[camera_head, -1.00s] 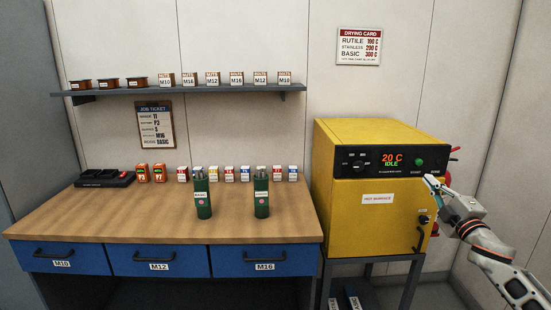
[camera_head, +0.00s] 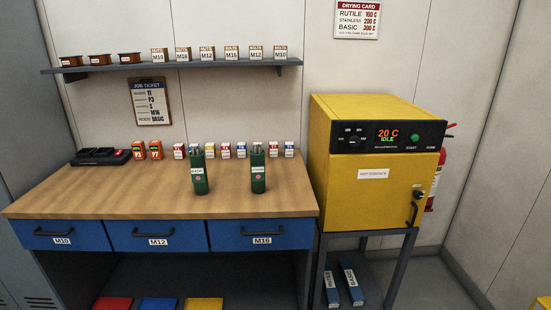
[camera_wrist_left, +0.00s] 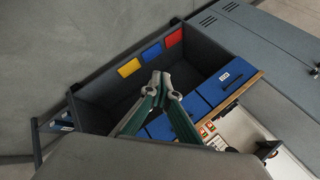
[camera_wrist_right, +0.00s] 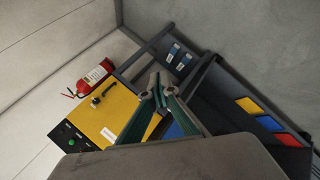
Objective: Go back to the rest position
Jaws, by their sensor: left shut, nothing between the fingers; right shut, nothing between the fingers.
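My left gripper (camera_wrist_left: 161,84) shows in the left wrist view with its fingertips together and nothing between them. It hangs in free air in front of the workbench (camera_head: 80,202). My right gripper (camera_wrist_right: 158,84) shows in the right wrist view, also closed and empty, in free air in front of the yellow oven (camera_wrist_right: 118,113). Neither gripper shows in the head view. The oven (camera_head: 365,200) has its door closed and its display reads 20 C IDLE.
Two green canisters (camera_head: 199,176) stand on the bench, with small boxes and a black charger (camera_head: 100,157) behind. The blue drawers (camera_head: 158,237) are closed. A red fire extinguisher (camera_head: 440,170) hangs right of the oven.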

